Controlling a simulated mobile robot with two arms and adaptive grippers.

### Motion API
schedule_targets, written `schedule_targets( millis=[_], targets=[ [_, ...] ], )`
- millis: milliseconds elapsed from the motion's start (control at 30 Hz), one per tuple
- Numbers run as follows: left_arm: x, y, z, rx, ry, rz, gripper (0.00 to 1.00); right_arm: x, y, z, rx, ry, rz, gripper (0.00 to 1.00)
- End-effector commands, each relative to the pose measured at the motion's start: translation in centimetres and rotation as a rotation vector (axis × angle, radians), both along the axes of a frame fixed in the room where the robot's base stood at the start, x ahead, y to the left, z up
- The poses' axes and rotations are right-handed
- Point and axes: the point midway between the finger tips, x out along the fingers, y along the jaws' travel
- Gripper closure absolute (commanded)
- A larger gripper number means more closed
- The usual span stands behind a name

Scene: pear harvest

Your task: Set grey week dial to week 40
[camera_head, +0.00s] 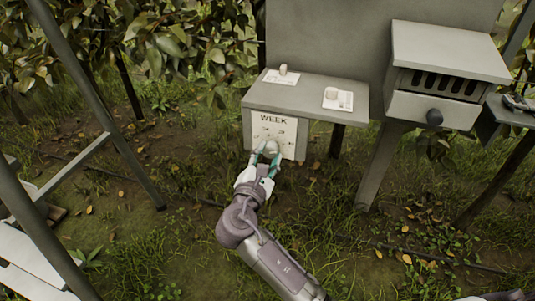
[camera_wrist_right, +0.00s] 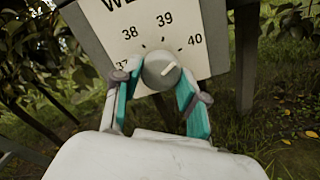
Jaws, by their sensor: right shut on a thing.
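The grey week dial (camera_wrist_right: 157,76) is a round knob on a white panel (camera_wrist_right: 112,24) with the numbers 37, 38, 39 and 40 in the right wrist view. Its light pointer line slants up and right, roughly towards 40. In the head view the panel (camera_head: 286,149) reads WEEK and hangs at the front of a grey table; its numbers are too small to read. My right gripper (camera_head: 267,151) reaches up to the knob, and its teal-lined fingers are shut on the knob from both sides. My left gripper is not in view.
The grey table (camera_head: 300,94) bears two small knobs on white cards. To its right stands a grey box (camera_head: 447,50) with a slotted front and a dark knob (camera_head: 434,117). Metal posts (camera_head: 85,90) stand at left. Grass and leaf litter lie in front.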

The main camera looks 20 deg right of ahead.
Motion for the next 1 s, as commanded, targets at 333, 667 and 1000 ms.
schedule_targets(
  millis=[333,667,1000],
  targets=[
    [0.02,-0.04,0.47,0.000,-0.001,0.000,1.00,-0.01,0.02,-0.03,0.160,-0.108,-0.002,0.93],
    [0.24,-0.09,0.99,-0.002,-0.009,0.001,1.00,-0.01,0.04,0.00,0.210,-0.141,-0.001,0.93],
    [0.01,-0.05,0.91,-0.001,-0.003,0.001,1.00,0.00,0.03,0.00,0.211,-0.142,-0.001,0.93]
  ],
)
